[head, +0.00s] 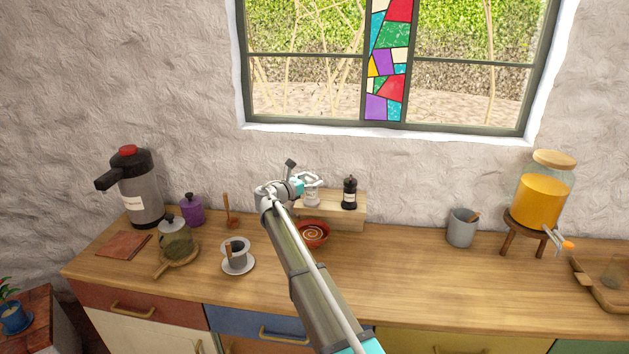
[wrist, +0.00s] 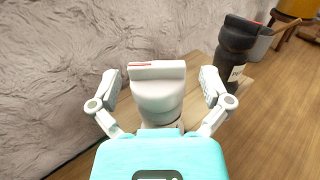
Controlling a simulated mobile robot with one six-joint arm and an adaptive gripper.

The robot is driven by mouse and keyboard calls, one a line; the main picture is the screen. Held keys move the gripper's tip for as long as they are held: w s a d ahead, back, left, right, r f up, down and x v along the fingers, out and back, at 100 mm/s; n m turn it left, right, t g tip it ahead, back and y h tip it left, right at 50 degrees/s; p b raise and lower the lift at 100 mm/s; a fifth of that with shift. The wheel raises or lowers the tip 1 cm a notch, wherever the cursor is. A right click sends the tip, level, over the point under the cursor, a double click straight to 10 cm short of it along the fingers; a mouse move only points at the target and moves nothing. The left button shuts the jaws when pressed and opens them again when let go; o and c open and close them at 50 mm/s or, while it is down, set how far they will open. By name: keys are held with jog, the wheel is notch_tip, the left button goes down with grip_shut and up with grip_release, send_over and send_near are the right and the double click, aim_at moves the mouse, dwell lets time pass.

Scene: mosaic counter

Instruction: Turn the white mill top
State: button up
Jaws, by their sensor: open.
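The white mill (wrist: 158,101) stands in the middle of the wrist view. Its top (wrist: 165,70) is a flat white bar with a red mark at its left end. My gripper (wrist: 157,85) is open, with one finger on each side of the mill's head and a visible gap on both sides. In the head view, my gripper (head: 309,180) is over the wooden riser, and the white mill (head: 312,200) is largely hidden behind it. The mill's lower part is hidden by my gripper in the wrist view.
A black mill (head: 349,193) stands on the riser (head: 344,217) to the right of the white one. A red bowl (head: 325,238) sits in front of the riser, partly behind my arm. A grey cup (head: 461,228) stands farther right. The counter between them is clear.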

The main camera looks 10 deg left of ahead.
jog(key=v, duration=1.2)
jog(key=shift+d, duration=0.1)
jog(key=s+d+f+m+g+y, duration=0.1)
jog(key=s+d+f+m+g, duration=0.25)
jog(key=d, duration=0.55)
jog(key=s+d+f+m+g+y, duration=0.1)
jog(key=s+d+f+m+g, duration=0.1)
jog(key=s+d+f+m, duration=0.45)
jog(key=s+d+f+m+g+y, duration=0.1)
jog(key=d+m+g, duration=0.2)
jog(key=d, duration=0.7)
jog(key=s+d+f+m+g+y, duration=0.1)
jog(key=s+d+f+m+y, duration=0.1)
jog(key=s+m, duration=0.3)
jog(key=s+d+f+m+g+y, duration=0.2)
jog(key=s+d+f+m+y, duration=0.1)
jog(key=s, duration=0.6)
jog(key=s+d+f+m+g+y, duration=0.2)
jog(key=s+d+m+y, duration=0.1)
jog(key=s+d+m, duration=0.3)
jog(key=shift+s+f+m+y, duration=0.3)
jog(key=shift+s+m+y, duration=0.1)
jog(key=shift+s, duration=0.2)
